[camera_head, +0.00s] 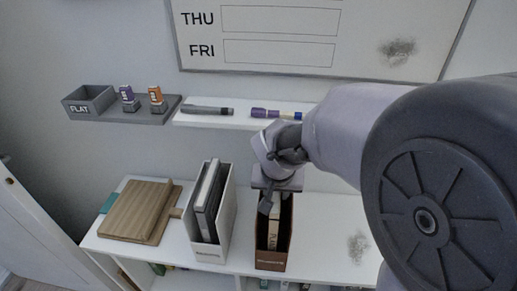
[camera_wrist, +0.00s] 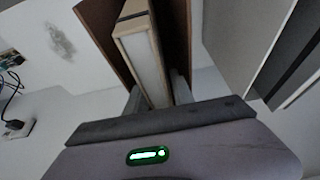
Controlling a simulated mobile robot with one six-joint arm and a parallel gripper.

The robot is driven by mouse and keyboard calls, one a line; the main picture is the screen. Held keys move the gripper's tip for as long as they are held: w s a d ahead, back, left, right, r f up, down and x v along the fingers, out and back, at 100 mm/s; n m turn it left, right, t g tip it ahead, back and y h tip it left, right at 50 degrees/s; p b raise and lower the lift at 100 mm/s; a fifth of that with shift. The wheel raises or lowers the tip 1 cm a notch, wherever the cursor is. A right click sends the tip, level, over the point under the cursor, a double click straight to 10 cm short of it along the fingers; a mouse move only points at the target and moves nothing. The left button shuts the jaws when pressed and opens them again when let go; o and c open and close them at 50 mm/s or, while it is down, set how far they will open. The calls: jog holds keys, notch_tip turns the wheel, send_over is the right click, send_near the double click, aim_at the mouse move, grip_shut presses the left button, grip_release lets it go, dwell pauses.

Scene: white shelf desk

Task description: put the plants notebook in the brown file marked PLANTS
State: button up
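The brown file (camera_head: 272,265) stands upright on the white desk; its front label is too small to read. The plants notebook (camera_head: 273,228), tan with pale lettering on its spine, is upright between the file's walls. In the wrist view the notebook (camera_wrist: 148,55) shows its pale page edge between the brown walls (camera_wrist: 104,30). My gripper (camera_head: 272,195) is above the back of the file, pointing down. In the wrist view its two fingers (camera_wrist: 157,97) lie against both sides of the notebook. The fingertips are partly hidden.
A white file (camera_head: 226,225) with dark and pale notebooks stands left of the brown file. A wooden board (camera_head: 137,212) lies farther left.

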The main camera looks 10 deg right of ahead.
jog(key=p+v, duration=0.5)
jog(key=v, duration=0.8)
jog(key=shift+s+d, duration=0.1)
jog(key=s+a+r+t+y+b, duration=0.1)
jog(key=s+a+y, duration=0.1)
jog(key=s, duration=1.2)
jog(key=shift+a+r+m+y+b, duration=0.3)
jog(key=shift+m+y+b, duration=0.1)
jog(key=shift+y, duration=0.3)
